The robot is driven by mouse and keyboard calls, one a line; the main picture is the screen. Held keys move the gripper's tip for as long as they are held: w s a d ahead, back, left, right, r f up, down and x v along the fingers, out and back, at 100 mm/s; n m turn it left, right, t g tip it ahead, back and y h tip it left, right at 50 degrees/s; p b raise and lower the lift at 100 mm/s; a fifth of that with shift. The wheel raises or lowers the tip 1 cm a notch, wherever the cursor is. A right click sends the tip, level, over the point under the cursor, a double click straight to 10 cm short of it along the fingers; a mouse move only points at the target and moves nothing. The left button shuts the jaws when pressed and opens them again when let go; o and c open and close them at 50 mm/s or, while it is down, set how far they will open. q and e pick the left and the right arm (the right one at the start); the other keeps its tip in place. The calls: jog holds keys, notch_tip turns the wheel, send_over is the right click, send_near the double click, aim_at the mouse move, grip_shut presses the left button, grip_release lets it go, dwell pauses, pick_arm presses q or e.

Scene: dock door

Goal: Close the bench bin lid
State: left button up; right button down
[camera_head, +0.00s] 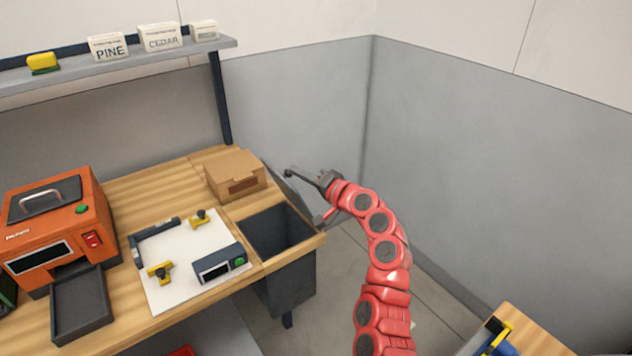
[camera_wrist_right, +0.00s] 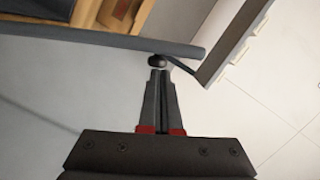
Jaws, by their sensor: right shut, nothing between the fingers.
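The bench bin (camera_head: 282,235) is a dark grey box set into the right end of the wooden bench, with its top open. Its dark lid (camera_head: 292,196) stands raised and tilted along the far right side of the opening, seen nearly edge-on and partly hidden by my right gripper. My right gripper (camera_head: 306,181) is shut, at the upper part of the lid. In the right wrist view the shut fingertips (camera_wrist_right: 158,76) are just below a small dark round knob (camera_wrist_right: 157,61). I cannot tell whether they touch it. My left gripper is not in view.
A cardboard box (camera_head: 235,174) sits on the bench beside the bin. A white board (camera_head: 190,262) with yellow clamps and an orange machine (camera_head: 58,230) stand further left. A shelf post (camera_head: 221,100) rises behind. The floor right of the bin is clear.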

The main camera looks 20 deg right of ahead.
jog(key=s+a+f+n+h+b, duration=0.1)
jog(key=s+a+f+n+b, duration=0.1)
jog(key=a+f+n+b, duration=0.3)
jog(key=s+a+f+n+h+b, duration=0.2)
jog(key=a+f+n+b, duration=0.4)
jog(key=a+f+b, duration=0.2)
jog(key=shift+s+a+n, duration=0.25)
jog(key=shift+s+n, duration=0.05)
dwell(0.5)
